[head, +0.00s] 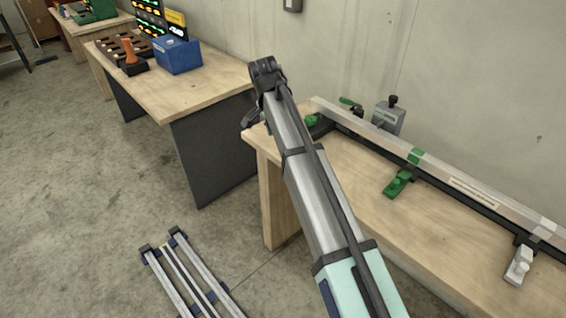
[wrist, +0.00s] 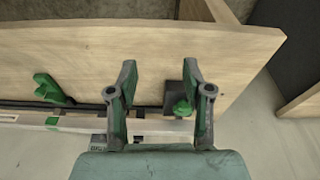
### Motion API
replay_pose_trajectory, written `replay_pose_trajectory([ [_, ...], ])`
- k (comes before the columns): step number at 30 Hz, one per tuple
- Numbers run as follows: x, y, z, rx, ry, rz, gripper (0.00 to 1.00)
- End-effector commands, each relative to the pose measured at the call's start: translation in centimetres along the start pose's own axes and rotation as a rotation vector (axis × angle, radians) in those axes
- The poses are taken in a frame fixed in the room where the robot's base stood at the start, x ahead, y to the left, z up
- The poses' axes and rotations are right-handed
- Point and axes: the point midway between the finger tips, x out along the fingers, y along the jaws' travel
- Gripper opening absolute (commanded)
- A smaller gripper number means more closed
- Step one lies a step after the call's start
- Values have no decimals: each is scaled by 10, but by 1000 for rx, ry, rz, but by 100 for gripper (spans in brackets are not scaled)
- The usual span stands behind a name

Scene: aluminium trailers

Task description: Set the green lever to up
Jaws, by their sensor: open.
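A green lever (head: 398,183) is mounted on the dark rail at the bench's back and leans out over the wood toward the front. It also shows in the wrist view (wrist: 48,88), left of my gripper and apart from it. My gripper (wrist: 159,72) is open, with nothing held between its fingers. In the head view my gripper (head: 252,116) is mostly hidden by my arm near the bench's left end. A green knob (wrist: 182,108) on a dark block shows beside the right finger; whether they touch I cannot tell. The knob also shows in the head view (head: 311,120).
An aluminium bar (head: 462,186) runs along the bench (head: 345,190) near the wall. A white lever (head: 519,265) sits farther right, and a grey block with a black knob (head: 388,116) stands behind the bar. A second bench (head: 185,100) stands left across a gap.

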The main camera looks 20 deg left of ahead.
Motion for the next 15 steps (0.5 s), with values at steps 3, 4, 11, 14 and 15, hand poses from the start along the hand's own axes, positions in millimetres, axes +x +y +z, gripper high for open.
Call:
replay_pose_trajectory([
  [3,24,6,4,-7,7,14,50],
  [4,29,8,4,-9,10,16,50],
  [11,67,18,9,-22,26,37,50],
  [14,81,22,12,-29,31,45,50],
  [15,85,23,12,-31,33,48,50],
])
